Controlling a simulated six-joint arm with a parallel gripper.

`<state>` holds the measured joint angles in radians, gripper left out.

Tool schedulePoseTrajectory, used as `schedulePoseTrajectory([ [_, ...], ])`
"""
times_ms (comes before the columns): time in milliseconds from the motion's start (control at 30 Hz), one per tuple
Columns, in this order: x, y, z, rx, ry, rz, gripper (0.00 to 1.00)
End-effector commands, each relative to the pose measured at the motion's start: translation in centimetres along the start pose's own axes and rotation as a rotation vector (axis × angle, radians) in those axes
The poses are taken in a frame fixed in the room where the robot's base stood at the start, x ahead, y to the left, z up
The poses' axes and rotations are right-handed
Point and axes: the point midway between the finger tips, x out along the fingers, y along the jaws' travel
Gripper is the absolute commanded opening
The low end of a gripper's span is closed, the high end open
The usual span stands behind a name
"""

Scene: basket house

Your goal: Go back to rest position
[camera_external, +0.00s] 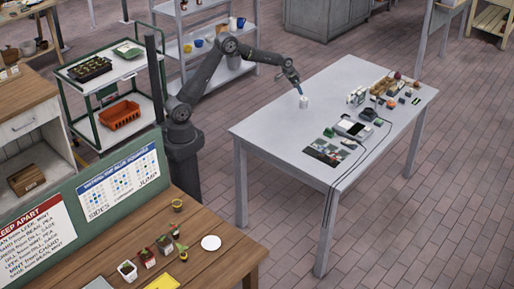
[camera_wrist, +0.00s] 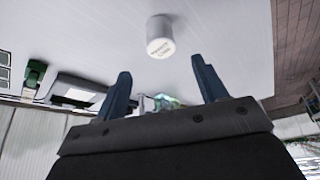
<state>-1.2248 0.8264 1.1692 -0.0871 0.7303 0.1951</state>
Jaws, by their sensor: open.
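A small white cylinder (camera_external: 304,102) stands on the table just below the gripper tip. In the wrist view the white cylinder (camera_wrist: 160,37) shows beyond the fingers, with small lettering on its end face. It looks apart from the fingers.
Several small items, including a grey device (camera_external: 351,128) and a dark printed sheet (camera_external: 322,152), lie on the table's right half. A shelf rack (camera_external: 190,45) stands behind my arm. A green cart (camera_external: 85,78) and a wooden bench (camera_external: 225,262) stand left and in front.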

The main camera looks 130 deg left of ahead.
Motion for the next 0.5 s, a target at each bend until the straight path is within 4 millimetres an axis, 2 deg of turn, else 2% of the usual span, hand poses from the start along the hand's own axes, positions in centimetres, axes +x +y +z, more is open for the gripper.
schedulePoseTrajectory([
  [167,0.8,0.0,0.0,0.0,-0.001,0.0,0.65],
  [500,6.3,0.0,0.1,0.0,-0.002,0.0,0.65],
])
